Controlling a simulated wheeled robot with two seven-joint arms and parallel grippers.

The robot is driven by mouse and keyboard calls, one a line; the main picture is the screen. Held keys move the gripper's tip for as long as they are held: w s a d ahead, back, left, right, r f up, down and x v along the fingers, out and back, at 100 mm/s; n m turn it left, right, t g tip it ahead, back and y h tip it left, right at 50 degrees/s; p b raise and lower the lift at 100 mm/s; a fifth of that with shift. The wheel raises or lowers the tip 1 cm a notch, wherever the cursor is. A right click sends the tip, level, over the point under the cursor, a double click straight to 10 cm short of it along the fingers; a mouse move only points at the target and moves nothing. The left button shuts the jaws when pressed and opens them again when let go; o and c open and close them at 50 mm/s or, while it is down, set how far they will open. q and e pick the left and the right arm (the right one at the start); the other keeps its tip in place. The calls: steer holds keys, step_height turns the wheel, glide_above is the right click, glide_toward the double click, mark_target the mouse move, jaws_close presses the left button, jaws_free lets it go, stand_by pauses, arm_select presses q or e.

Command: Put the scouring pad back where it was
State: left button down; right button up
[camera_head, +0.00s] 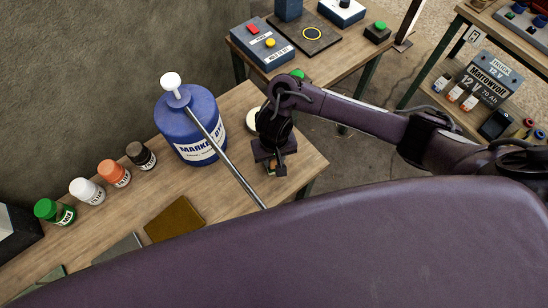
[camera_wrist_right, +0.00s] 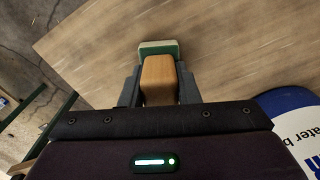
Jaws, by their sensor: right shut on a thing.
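My right gripper (camera_head: 272,160) is over the right part of the wooden table (camera_head: 295,150). In the wrist view, its fingers (camera_wrist_right: 158,88) are shut on an orange-tan block with a pale green end, which I take to be the scouring pad (camera_wrist_right: 158,72). The green end points away from the wrist. In the head view the gripper mostly hides the pad. I cannot tell whether the pad touches the table. My left gripper is not in view.
A blue labelled tub (camera_head: 190,130) with a long rod stands left of the gripper. A pale round item (camera_head: 252,119) is close by. Several bottles, including a green-capped one (camera_head: 52,212), line the wall. Flat pieces, including a brown one (camera_head: 174,219), lie along the front.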

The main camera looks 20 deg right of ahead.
steer(key=shift+f, duration=0.15)
steer(key=o, duration=0.9)
step_height(320, 180, up, 11)
steer(key=p, duration=0.7)
steer(key=shift+f, duration=0.2)
steer(key=shift+r+b, duration=0.1)
steer(key=shift+b, duration=0.35)
steer(key=shift+r, duration=0.8)
steer(key=shift+s, duration=0.15)
